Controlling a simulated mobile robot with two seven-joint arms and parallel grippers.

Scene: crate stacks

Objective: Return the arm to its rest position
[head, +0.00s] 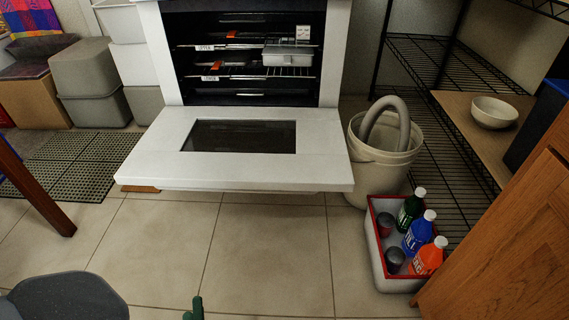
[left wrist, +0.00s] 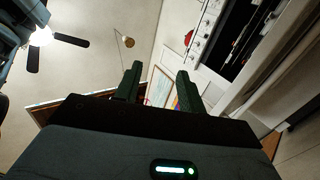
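My left gripper (head: 195,308) shows only as a small dark green fingertip at the bottom edge of the head view, above the tiled floor. In the left wrist view my left gripper (left wrist: 158,84) has two dark green fingers standing apart with nothing between them, so it is open and empty. Beyond the fingers the wrist view shows ceiling, wall and a framed picture, tilted. My right gripper is in neither view.
An oven's lowered white door (head: 240,150) juts out over the floor. A bucket (head: 384,155) and a red-rimmed crate (head: 378,255) of bottles stand right of it. A wooden cabinet (head: 505,255) is at lower right. The floor (head: 265,250) in front is clear.

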